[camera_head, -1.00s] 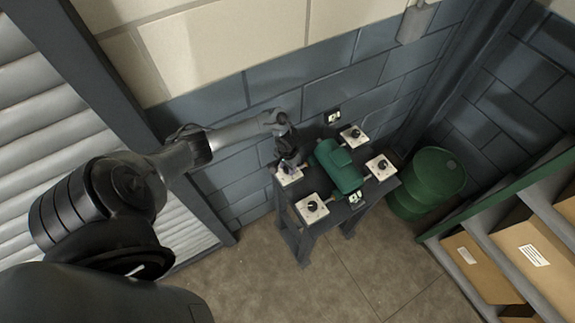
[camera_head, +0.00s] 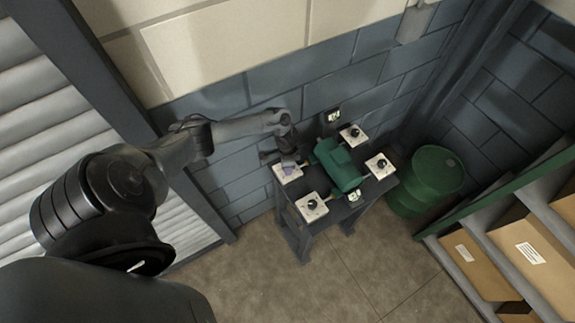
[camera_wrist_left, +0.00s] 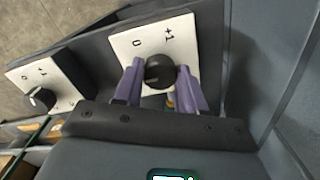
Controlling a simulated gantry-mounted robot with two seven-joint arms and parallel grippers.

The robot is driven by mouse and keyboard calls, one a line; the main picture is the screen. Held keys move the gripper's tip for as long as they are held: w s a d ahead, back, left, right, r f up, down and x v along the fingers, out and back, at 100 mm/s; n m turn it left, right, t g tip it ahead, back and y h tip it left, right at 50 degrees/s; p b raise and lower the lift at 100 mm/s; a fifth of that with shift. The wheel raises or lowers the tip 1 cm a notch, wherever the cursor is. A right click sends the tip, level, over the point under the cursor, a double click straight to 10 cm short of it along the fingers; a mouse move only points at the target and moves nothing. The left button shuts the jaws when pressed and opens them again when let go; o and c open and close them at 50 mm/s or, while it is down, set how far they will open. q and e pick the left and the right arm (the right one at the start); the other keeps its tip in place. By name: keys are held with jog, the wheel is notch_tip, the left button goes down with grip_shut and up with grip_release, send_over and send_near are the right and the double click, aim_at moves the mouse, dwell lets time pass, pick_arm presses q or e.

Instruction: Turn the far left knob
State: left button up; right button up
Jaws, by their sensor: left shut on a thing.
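The far left knob (camera_wrist_left: 159,70) is a round black knob on a white plate (camera_wrist_left: 128,45) marked 0 and +1. In the head view its plate (camera_head: 280,178) sits at the left corner of a dark table. My left gripper (camera_wrist_left: 161,73) has purple fingers, one on each side of the knob, and is shut on it. In the head view the left gripper (camera_head: 288,168) hides this knob. The direction of the knob's pointer is hard to make out. My right gripper is in neither view.
A green motor-like casing (camera_head: 342,168) lies mid-table. Other black knobs on white plates stand near left (camera_head: 312,204), far right (camera_head: 354,133) and near right (camera_head: 380,165). A green drum (camera_head: 428,180) stands right of the table. A block wall (camera_head: 225,105) is close behind.

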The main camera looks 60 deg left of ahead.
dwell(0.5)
pick_arm(q)
jog(key=o, duration=1.1)
jog(key=shift+r+p, duration=0.6)
jog(key=shift+r, duration=4.85)
